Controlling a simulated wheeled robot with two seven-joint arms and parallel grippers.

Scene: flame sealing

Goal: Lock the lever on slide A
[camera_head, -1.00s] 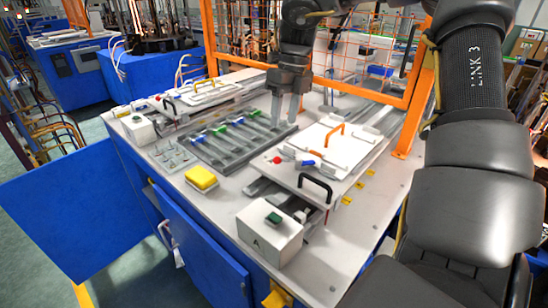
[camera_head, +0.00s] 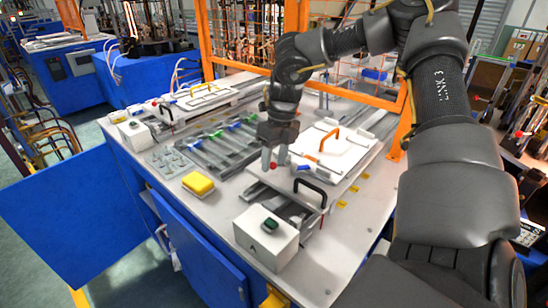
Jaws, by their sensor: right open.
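The near slide (camera_head: 318,157) carries a white plate with an orange handle (camera_head: 328,137) and a black handle (camera_head: 309,195) at its front. A small red knob (camera_head: 273,166), seemingly the lever's end, shows at the plate's left edge. My right gripper (camera_head: 274,159) points down with its fingers apart, one on each side of the red knob in this view. I cannot tell whether it touches the knob. My left gripper is out of view.
A second slide (camera_head: 207,98) with a white plate lies at the far left. A rack of grey rails (camera_head: 205,153) with green and blue parts lies between. A yellow block (camera_head: 198,184) and a white button box (camera_head: 265,238) stand near the front edge. An orange frame rises behind.

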